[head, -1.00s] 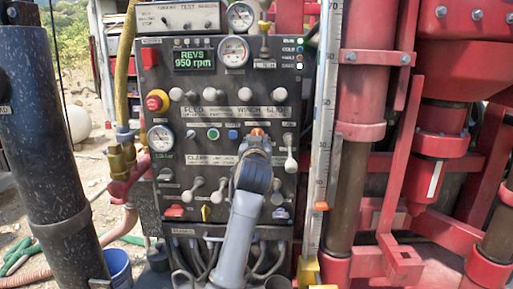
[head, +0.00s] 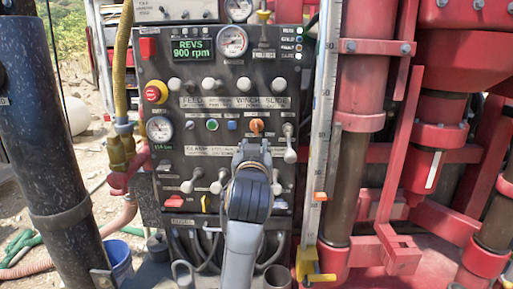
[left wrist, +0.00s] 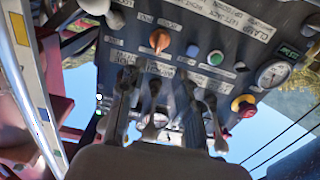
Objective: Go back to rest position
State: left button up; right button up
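My left gripper (head: 252,146) is in front of the control panel (head: 285,80), just below an orange knob (head: 257,126). In the left wrist view its two fingers (left wrist: 158,75) stand apart with nothing held between them. The orange knob also shows there (left wrist: 160,40), beyond the fingertips and apart from them. The green display (head: 194,49) reads REVS 900 rpm. My forearm hides part of the lower panel. My right gripper is in neither view.
Levers (head: 290,150) stick out of the panel around my gripper. A measuring rail (head: 323,110) and red machinery (head: 435,110) stand at the right. A dark cylinder (head: 40,120), a hose (head: 122,60) and a blue bucket (head: 118,262) are at the left.

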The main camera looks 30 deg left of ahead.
pick_arm(q)
jog(key=s+d+f+m+g+h, duration=0.2)
jog(key=s+f, duration=0.1)
jog(key=f, duration=0.6)
jog(key=s+d+f+m+g+h, duration=0.1)
jog(key=s+d+f+h, duration=0.15)
jog(key=f, duration=0.65)
jog(key=s+d+f+m+g+h, duration=0.1)
jog(key=s+d+f+m+g, duration=0.15)
jog(key=f, duration=0.55)
jog(key=s+d+f+m+g+h, duration=0.1)
jog(key=s+d+f+g+h, duration=0.2)
jog(key=s+f, duration=0.75)
jog(key=s+d+f+m+g+h, duration=0.15)
jog(key=s+d+f+g, duration=0.4)
jog(key=s, duration=0.85)
notch_tip(320, 180, down, 32)
jog(key=s+b, duration=0.2)
jog(key=b, duration=0.2)
jog(key=s+a+f+b, duration=0.2)
jog(key=s+a+f, duration=0.1)
jog(key=s+f, duration=1.2)
notch_tip(320, 180, down, 3)
jog(key=shift+s+f+m+y+b, duration=0.1)
jog(key=shift+s+m+y+b, duration=0.25)
jog(key=shift+m+y+b, duration=0.05)
